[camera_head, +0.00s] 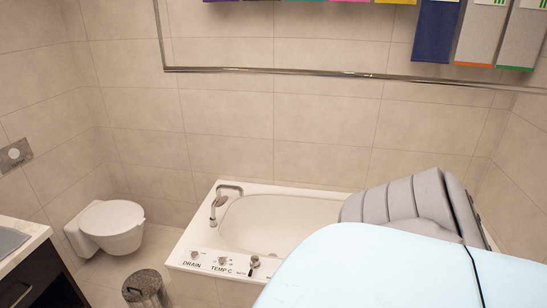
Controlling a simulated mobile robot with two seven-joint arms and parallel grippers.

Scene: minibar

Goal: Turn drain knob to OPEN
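The drain knob (194,254) is a small round metal knob on the white front panel of the bathtub (285,187). The word DRAIN is printed just below it. The knob is too small here to tell which way it points. A second small knob (223,260) sits to its right above the label TEMP C. A darker lever-like control (254,263) is further right on the same panel. Neither of my grippers shows in the head view.
A large pale blue surface (370,268) fills the lower right and hides part of the tub. A grey padded backrest (400,203) stands at the tub's right end. A toilet (112,220), a metal bin (145,287) and a counter (18,242) are at left.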

